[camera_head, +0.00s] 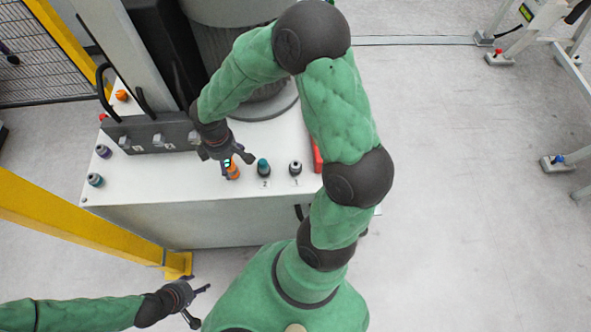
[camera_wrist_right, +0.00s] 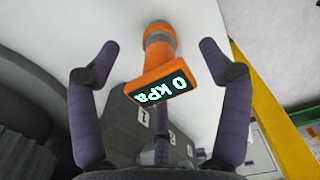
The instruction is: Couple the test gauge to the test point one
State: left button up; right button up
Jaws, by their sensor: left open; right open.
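The orange test gauge (camera_head: 233,173) stands on the white cabinet top, left of the fittings. In the right wrist view the gauge (camera_wrist_right: 158,68) shows "0 kPa" on its display. My right gripper (camera_head: 239,161) is open, with its fingers (camera_wrist_right: 155,52) on either side of the gauge, apart from it. Test point one (camera_head: 295,167), a dark and grey fitting marked 1, stands to the right. A teal-capped fitting (camera_head: 263,167) marked 2 stands between them. My left gripper (camera_head: 199,303) is open and empty, low in front of the cabinet.
The white cabinet (camera_head: 150,187) carries a dark block (camera_head: 150,134) with numbered tags and black hoses. A red object (camera_head: 317,155) lies right of test point one. A yellow frame (camera_head: 80,225) passes at left.

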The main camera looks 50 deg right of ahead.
jog(key=shift+f+b, duration=0.3)
jog(key=shift+f, duration=0.45)
dwell(0.6)
jog(key=shift+r, duration=0.1)
grip_shut()
jog(key=shift+r, duration=0.1)
jog(key=shift+w+r+p, duration=0.1)
jog(key=shift+r+p, duration=0.2)
jog(key=shift+p, duration=0.15)
jog(key=shift+r+p, duration=2.2)
jog(key=shift+r, duration=0.4)
